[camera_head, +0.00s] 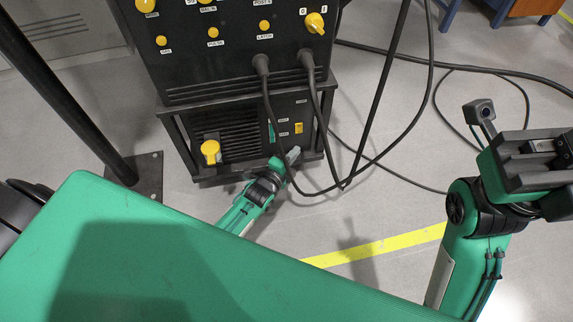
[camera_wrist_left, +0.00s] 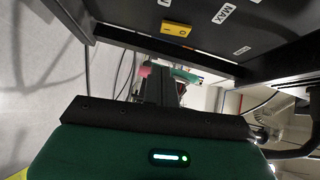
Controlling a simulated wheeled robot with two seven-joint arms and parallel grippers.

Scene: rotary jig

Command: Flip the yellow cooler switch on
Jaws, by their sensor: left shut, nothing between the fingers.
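The yellow cooler switch (camera_head: 299,128) is a small upright rectangle on the right part of the low black front panel. In the left wrist view the yellow switch (camera_wrist_left: 175,29) shows at the top on the dark panel, near labels such as MAX. I cannot tell which way it is flipped. My left gripper (camera_head: 293,154) is shut and empty, just in front of and below the switch, apparently apart from it. Its fingers (camera_wrist_left: 160,85) point away from the wrist camera, below the switch in that view. My right gripper (camera_head: 540,148) is at the right edge, its finger gap unclear.
The black machine (camera_head: 235,50) with yellow knobs stands above the cooler panel. A yellow knob (camera_head: 210,151) sticks out at the panel's left. Black cables (camera_head: 268,110) hang close to the switch and my left gripper. A black post (camera_head: 60,90) stands at left. Floor at centre right is open.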

